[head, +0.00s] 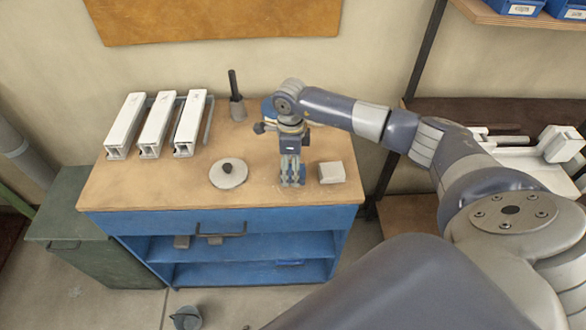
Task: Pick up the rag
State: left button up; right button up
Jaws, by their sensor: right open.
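A small pale grey, block-shaped thing (331,172) lies on the wooden bench top near its front right edge. It may be the folded rag, but I cannot tell for sure. My right gripper (292,180) points down just left of it, open, with its fingertips low over the bench top near the front edge. The gripper and the pale thing are apart. What lies right under the fingertips is hard to make out. My left gripper is not in view.
Several things share the bench (132,190): three white profiles (157,125) at the left, a round grey disc with a dark knob (228,174), and a dark-handled tool in a holder (237,107). A blue thing is partly hidden behind my right arm.

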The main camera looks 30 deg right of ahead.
jog(key=shift+f, duration=0.2)
jog(key=c, duration=1.1)
jog(key=shift+r, duration=0.1)
jog(key=shift+r+b, duration=0.45)
jog(key=shift+r, duration=0.05)
notch_tip(320, 180, up, 2)
jog(key=shift+r+b, duration=0.2)
jog(key=shift+b, duration=0.6)
jog(key=s+a+r+b, duration=0.1)
jog(key=s+a+b, duration=0.3)
jog(key=s+a, duration=0.5)
jog(key=shift+s+a+r, duration=0.25)
jog(key=shift+a, duration=1.7)
